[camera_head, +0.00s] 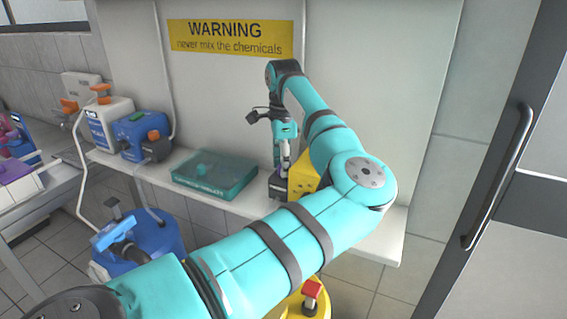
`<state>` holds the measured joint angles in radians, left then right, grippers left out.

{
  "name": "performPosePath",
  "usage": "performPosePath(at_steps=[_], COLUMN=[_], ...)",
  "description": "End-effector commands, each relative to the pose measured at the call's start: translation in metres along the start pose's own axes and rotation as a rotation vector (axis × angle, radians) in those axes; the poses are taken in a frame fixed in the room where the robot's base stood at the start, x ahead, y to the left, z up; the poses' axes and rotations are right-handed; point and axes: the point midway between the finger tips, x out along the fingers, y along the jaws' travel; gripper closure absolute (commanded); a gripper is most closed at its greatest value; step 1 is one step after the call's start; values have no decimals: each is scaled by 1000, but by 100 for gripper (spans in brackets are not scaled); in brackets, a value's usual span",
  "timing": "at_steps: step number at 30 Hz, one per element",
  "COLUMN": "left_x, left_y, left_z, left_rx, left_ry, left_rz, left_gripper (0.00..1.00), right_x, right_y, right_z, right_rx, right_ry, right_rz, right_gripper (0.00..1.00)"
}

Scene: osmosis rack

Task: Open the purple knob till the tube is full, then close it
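I cannot make out a purple knob for certain. The only purple thing is a flat-topped purple item (14,170) at the far left edge. The tube to be filled cannot be picked out. My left arm crosses the picture from the lower left and bends back over the shelf. My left gripper (283,160) points down there, by a dark device (279,186) and a yellow box (303,177) that the arm partly covers. Its fingers are too small to tell open from shut, or whether they touch anything. My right gripper is out of view.
The white shelf (365,235) holds a teal lidded tray (214,174), a blue container (138,136) and a white-and-blue jug (105,121). A blue drum (150,235) and a yellow container with a red top (312,289) stand below. A dark door handle (497,180) is at right.

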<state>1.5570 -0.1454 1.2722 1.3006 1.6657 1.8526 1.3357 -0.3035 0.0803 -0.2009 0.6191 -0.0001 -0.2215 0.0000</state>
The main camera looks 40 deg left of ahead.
Motion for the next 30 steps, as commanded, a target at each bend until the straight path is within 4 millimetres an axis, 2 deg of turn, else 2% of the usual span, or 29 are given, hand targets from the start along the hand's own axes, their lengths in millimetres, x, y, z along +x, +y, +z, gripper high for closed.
performPosePath(at_steps=[8, 14, 30], left_x=[0, 1, 0], left_y=[0, 0, -1], left_z=[0, 0, -1], left_rx=[23, 112, 554], left_ry=[1, 2, 2], left_rz=[-1, -2, -3], left_gripper=[100, 100, 100], right_x=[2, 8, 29], right_y=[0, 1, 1], right_z=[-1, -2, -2], right_rx=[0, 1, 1], right_ry=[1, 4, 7], right_rz=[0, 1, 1], right_gripper=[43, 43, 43])
